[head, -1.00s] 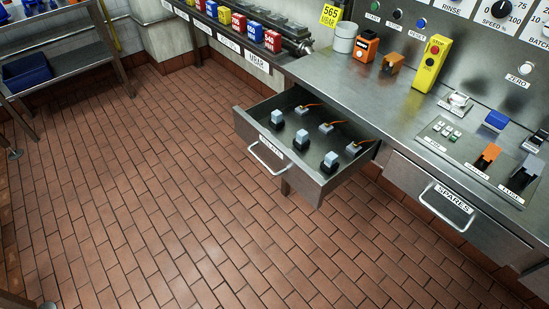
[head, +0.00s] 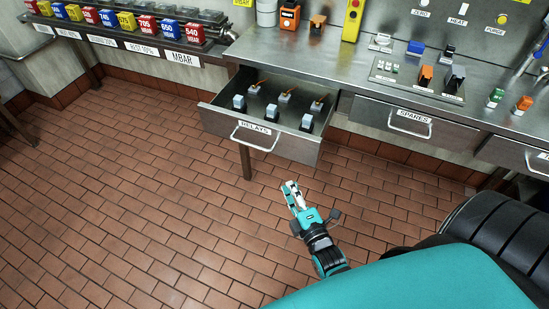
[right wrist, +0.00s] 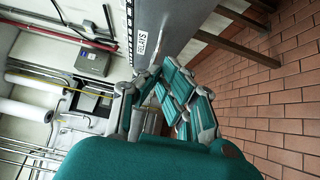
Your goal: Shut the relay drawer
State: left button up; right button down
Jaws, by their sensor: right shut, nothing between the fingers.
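The relay drawer (head: 292,145) is pulled out from under the steel counter in the head view. Its front has a "RELAYS" label and a bar handle (head: 255,146). Several relays (head: 271,111) stand inside it. My right gripper (head: 291,186) is shut and empty. In the picture it shows below the drawer front, apart from the handle, pointing up toward it. In the right wrist view the drawer front (right wrist: 166,20) with its label shows just beyond the fingers (right wrist: 172,90). My left gripper is not in view.
The spares drawer (head: 370,112) to the right is shut. The counter (head: 340,70) carries switches and small boxes. A counter leg (head: 244,162) stands below the relay drawer. The tiled floor (head: 130,200) in front and to the left is clear.

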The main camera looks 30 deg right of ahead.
jog(key=w, duration=0.4)
send_near(279, 145)
jog(key=w+a, duration=0.3)
jog(key=w+d, duration=0.1)
jog(key=d+p, duration=0.1)
jog(key=d, duration=0.1)
jog(key=shift+w+r, duration=0.1)
jog(key=shift+w, duration=0.25)
jog(key=shift+w+d, duration=0.1)
jog(key=shift+d, duration=0.05)
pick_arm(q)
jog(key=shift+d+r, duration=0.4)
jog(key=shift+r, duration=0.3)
pick_arm(e)
jog(key=shift+w, duration=0.1)
jog(key=shift+d, duration=0.15)
